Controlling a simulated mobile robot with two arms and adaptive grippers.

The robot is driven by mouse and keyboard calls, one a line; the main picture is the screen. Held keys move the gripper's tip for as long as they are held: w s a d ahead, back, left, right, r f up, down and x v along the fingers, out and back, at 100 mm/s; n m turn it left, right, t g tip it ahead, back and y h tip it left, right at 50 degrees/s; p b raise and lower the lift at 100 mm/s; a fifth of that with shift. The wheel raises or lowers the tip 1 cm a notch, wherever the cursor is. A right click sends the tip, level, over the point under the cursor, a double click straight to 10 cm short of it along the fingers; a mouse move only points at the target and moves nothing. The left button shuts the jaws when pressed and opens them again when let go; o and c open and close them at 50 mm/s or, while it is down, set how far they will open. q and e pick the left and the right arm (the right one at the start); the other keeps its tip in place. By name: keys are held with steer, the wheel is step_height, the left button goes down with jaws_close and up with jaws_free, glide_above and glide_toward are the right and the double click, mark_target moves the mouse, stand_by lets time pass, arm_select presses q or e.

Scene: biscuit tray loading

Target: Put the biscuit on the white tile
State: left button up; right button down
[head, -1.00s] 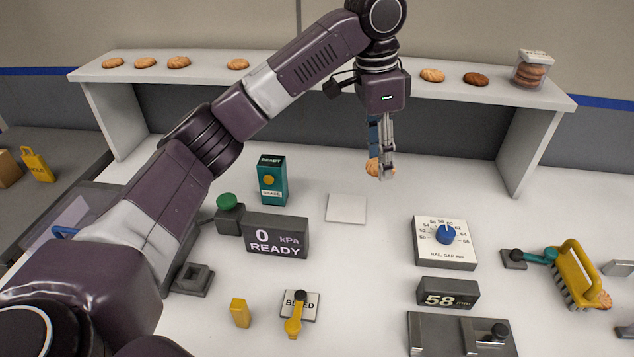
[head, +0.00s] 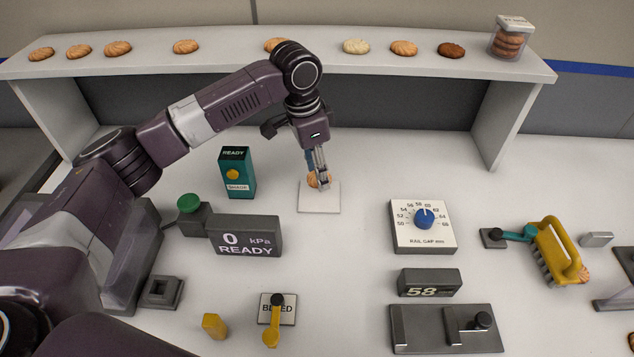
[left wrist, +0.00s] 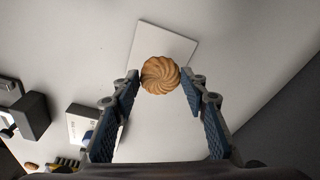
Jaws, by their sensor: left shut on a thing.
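The white tile (head: 319,204) lies flat on the bench and is empty apart from the biscuit at its far edge in the head view. My left gripper (head: 318,184) points down there, shut on a round, swirled golden biscuit (head: 313,180). In the left wrist view the biscuit (left wrist: 160,74) sits between the fingertips of the left gripper (left wrist: 160,78) and overlaps the near edge of the tile (left wrist: 165,43). I cannot tell how big the gap is between biscuit and tile. My right gripper does not show.
A raised shelf (head: 360,66) with several biscuits and a jar (head: 510,40) spans the back. A teal box (head: 237,174) and a pressure display (head: 245,237) stand left of the tile, a dial (head: 424,224) to the right. The bench just in front of the tile is clear.

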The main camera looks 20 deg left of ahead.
mark_target(317, 196)
arm_select(q)
steer(key=shift+f, duration=0.35)
steer(key=shift+s+f, duration=0.1)
steer(key=shift+f, duration=0.25)
step_height(317, 196, down, 3)
steer(key=shift+f+p, duration=0.2)
steer(key=shift+p, duration=0.15)
steer(key=shift+f, duration=0.15)
steer(key=shift+d+f, duration=0.1)
steer(key=o, duration=0.7)
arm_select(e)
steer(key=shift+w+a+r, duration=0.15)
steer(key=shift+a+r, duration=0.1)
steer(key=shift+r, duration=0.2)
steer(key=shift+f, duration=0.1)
